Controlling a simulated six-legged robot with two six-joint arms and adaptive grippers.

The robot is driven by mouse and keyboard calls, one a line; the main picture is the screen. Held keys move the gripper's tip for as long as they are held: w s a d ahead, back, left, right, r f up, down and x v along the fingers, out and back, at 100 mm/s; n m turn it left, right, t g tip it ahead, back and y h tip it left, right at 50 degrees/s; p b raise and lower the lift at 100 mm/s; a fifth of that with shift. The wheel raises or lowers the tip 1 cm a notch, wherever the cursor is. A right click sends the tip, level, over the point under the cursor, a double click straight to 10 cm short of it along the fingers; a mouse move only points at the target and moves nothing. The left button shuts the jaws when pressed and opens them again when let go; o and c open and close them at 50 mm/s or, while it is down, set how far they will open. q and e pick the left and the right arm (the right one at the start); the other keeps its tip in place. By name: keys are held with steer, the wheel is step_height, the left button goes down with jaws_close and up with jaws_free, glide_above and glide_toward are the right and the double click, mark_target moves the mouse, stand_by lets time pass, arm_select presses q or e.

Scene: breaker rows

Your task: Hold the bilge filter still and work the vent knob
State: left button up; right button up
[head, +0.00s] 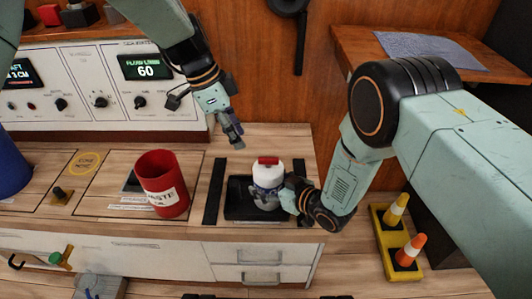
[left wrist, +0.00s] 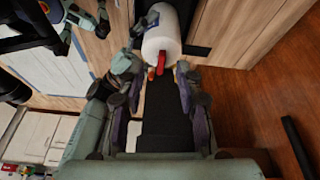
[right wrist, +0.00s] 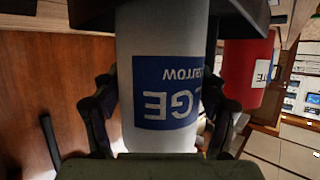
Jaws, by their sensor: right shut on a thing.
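The bilge filter (head: 268,190) is a white cylinder with a blue label, upright on a black tray (head: 240,212). Its red vent knob (head: 268,160) is on top; it also shows in the left wrist view (left wrist: 156,62). My right gripper (head: 290,196) is shut on the filter's body from the right. In the right wrist view its fingers lie on both sides of the white body (right wrist: 160,100). My left gripper (head: 234,137) is open and empty, above and left of the knob. In the left wrist view (left wrist: 158,90) the knob lies ahead between the spread fingers.
A red waste bin (head: 162,185) stands left of the tray on the wooden counter. A white control panel (head: 90,88) with dials and displays is behind. A yellow tray (head: 385,237) with small cones is on the floor at right.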

mark_target(268, 158)
arm_select(q)
step_height(268, 158, up, 3)
steer(key=d+m, duration=0.2)
steer(key=shift+h, duration=0.4)
steer(key=x, duration=1.1)
steer(key=shift+w+d+f, duration=0.2)
steer(key=shift+w, duration=0.15)
steer(key=shift+c, duration=0.3)
jaws_close()
